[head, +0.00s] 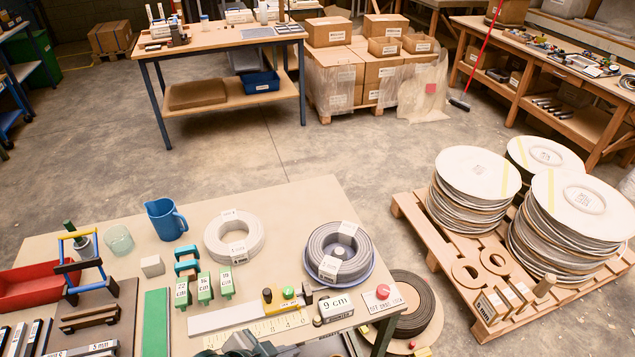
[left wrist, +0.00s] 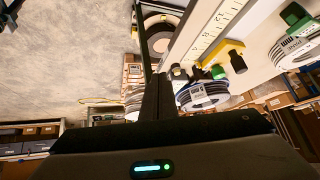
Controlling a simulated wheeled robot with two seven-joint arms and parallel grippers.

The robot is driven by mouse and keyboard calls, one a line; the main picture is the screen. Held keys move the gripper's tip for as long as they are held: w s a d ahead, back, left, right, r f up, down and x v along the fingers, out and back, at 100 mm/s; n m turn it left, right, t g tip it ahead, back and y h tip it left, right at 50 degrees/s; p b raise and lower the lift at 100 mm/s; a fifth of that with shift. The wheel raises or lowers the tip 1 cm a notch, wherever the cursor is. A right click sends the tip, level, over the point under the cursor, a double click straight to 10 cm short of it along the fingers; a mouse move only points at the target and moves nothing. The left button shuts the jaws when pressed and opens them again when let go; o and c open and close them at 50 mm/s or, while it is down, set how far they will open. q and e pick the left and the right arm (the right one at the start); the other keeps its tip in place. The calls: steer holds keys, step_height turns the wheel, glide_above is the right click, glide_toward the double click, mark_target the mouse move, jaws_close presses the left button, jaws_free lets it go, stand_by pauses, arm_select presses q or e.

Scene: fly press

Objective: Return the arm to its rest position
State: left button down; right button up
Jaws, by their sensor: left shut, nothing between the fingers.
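My left gripper (head: 245,345) shows only in part at the bottom edge of the head view, just in front of the worktable's ruled measuring strip (head: 255,326). In the left wrist view its dark fingers (left wrist: 157,95) are together, with nothing between them. That view is turned over; the measuring strip (left wrist: 222,22) and the table edge show beyond the fingers. My right gripper is in neither view.
The near worktable (head: 300,195) carries a grey cable coil (head: 340,253), a white coil (head: 234,237), a blue jug (head: 166,219), green blocks and a red bin (head: 38,287). A pallet of discs (head: 480,175) stands right. Open floor (head: 290,150) lies beyond.

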arm_select(q)
steer(key=s+a+f+n+g+y, duration=0.1)
steer(key=s+a+f+n+y, duration=0.2)
steer(key=s+a, duration=0.45)
steer(key=s+a+f+n+g+y, duration=0.1)
steer(key=s+a+n+y, duration=0.1)
steer(key=s+a+n, duration=0.45)
step_height(320, 180, down, 32)
steer(key=s+a+m+g+b, duration=0.1)
steer(key=a+m+g+b, duration=0.1)
steer(key=b, duration=0.2)
steer(key=s+a+f+g+b, duration=0.1)
steer(key=s+a+f+b, duration=0.2)
steer(key=s+f, duration=1.5)
step_height(320, 180, down, 3)
steer(key=shift+s+a+f, duration=0.1)
steer(key=shift+s+a, duration=0.1)
